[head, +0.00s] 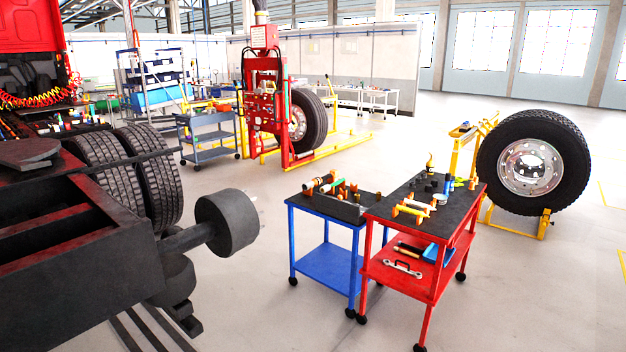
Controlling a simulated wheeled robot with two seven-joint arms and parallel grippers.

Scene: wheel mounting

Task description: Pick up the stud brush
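I cannot make out the stud brush for certain; the tools are too small in the head view. Orange and yellow handled tools (412,208) lie on the black top of the red cart (432,292). Several small dark pieces stand behind them. A long tool with a light handle (408,249) and a blue item (437,253) lie on the red cart's lower shelf. More orange and red tools (325,184) lie on the blue cart (325,262). Neither of my grippers is in view.
A truck chassis with a bare hub (228,222) fills the left. A wheel (533,161) stands on a yellow stand (515,221) behind the red cart. A red wheel lift (266,100) stands farther back. Floor is clear in front of the carts and at right.

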